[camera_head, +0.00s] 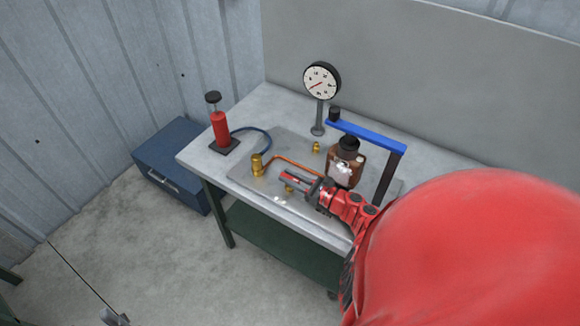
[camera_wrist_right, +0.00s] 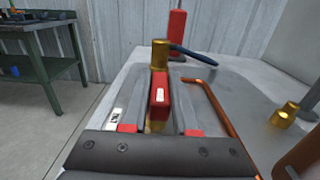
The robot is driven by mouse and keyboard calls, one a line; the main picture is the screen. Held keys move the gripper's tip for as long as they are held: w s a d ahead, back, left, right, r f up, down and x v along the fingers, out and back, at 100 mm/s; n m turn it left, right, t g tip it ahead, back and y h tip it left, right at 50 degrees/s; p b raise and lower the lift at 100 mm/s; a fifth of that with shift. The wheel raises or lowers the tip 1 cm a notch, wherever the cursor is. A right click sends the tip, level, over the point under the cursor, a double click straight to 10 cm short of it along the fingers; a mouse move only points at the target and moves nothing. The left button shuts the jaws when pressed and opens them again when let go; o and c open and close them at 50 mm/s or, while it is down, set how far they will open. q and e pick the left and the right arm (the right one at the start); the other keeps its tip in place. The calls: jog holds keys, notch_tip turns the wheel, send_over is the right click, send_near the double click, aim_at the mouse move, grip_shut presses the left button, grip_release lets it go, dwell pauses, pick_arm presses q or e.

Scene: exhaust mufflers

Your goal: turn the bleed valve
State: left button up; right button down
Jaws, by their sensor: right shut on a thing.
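My right gripper (camera_head: 287,181) is low over the metal plate on the bench, with its fingers pointing left. In the right wrist view the right gripper (camera_wrist_right: 160,82) is shut on a red handle (camera_wrist_right: 160,93), one grey finger on each side of it. A bit of brass shows under the handle, and a brass valve body (camera_head: 289,189) shows under the fingers in the head view. I take this to be the bleed valve; the fingers hide much of it. I do not see my left gripper.
A red hand pump (camera_head: 220,128), a gauge (camera_head: 321,83), a brown bottle (camera_head: 344,165) and a blue-topped frame (camera_head: 368,135) surround the plate. A blue toolbox (camera_head: 172,162) sits on the floor.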

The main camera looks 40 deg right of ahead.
aim_at(299, 182)
jog(key=shift+r, duration=0.1)
dwell(0.3)
jog(key=c, duration=0.7)
grip_release()
jog(key=shift+w, duration=0.1)
jog(key=b+v, duration=0.1)
jog(key=v, duration=0.6)
jog(key=shift+s+d+b, duration=0.1)
jog(key=shift+s+b, duration=0.2)
jog(key=shift+b, duration=0.1)
